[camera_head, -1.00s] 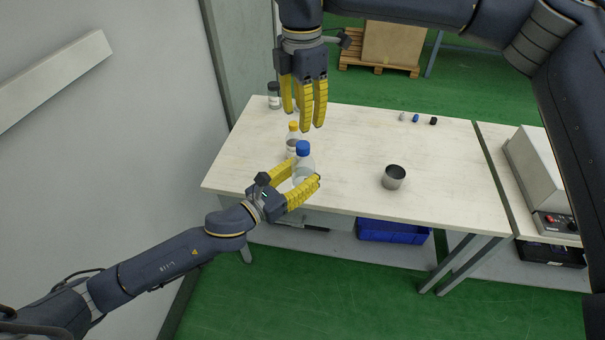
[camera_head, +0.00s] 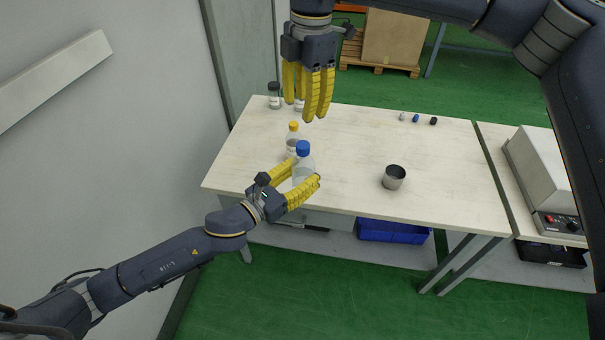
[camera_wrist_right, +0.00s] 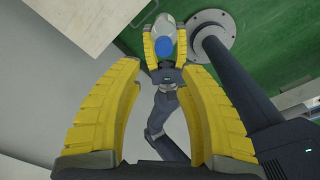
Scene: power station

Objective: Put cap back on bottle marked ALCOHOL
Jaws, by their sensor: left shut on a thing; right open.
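The right wrist view shows the same bottle (camera_wrist_right: 164,24) and blue cap (camera_wrist_right: 167,48) between the yellow left fingers. I cannot read any label, so I cannot tell which bottle is marked ALCOHOL.
A yellow-capped bottle (camera_head: 293,140) stands just behind the held one. A dark-capped bottle (camera_head: 274,96) stands at the back left; another is partly hidden by my right fingers. Loose small caps (camera_head: 416,118) lie at the back right. A metal cup (camera_head: 394,178) stands right of centre. The table's middle is clear.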

